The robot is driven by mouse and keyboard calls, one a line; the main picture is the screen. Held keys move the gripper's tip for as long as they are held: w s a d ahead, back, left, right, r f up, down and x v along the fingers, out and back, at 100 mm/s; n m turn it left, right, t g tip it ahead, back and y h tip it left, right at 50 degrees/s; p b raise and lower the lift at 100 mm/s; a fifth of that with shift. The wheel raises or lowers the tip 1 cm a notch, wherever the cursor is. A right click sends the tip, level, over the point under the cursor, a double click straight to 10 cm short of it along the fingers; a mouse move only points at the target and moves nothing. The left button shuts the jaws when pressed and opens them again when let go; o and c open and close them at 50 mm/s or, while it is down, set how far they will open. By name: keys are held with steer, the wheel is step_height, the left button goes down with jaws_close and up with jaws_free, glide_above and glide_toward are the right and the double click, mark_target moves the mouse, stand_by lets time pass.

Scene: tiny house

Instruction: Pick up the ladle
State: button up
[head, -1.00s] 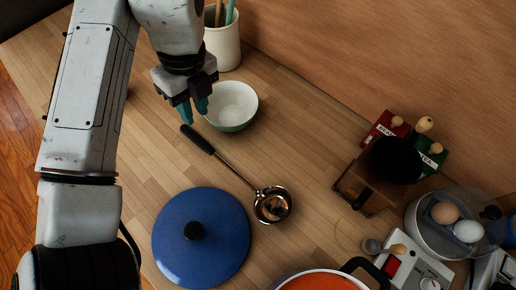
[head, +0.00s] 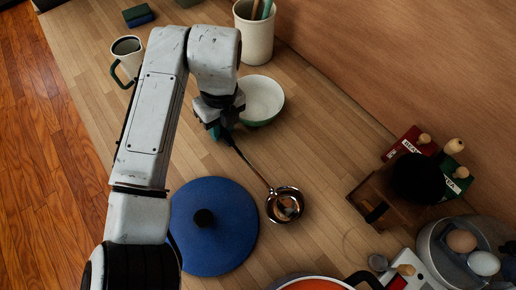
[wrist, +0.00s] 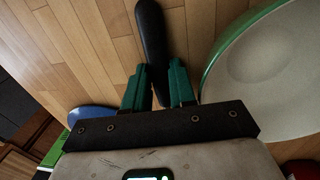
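The ladle lies on the wooden counter, with its shiny metal bowl (head: 285,205) toward the middle and its dark handle pointing up-left to my gripper. My gripper (head: 217,131) is at the handle end, and the arm partly hides it. In the wrist view the dark handle (wrist: 152,40) runs down between the two green fingers of my gripper (wrist: 158,88). The fingers stand apart on either side of the handle, with a small gap showing on the left. Any contact cannot be made out.
A white-and-green bowl (head: 262,100) stands close to the right of my gripper. A blue lid (head: 226,245) lies below. A utensil crock (head: 256,38) and a mug (head: 126,62) stand behind.

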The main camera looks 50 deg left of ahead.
steer(key=shift+c, duration=0.5)
jaws_close()
steer(key=shift+r, duration=0.1)
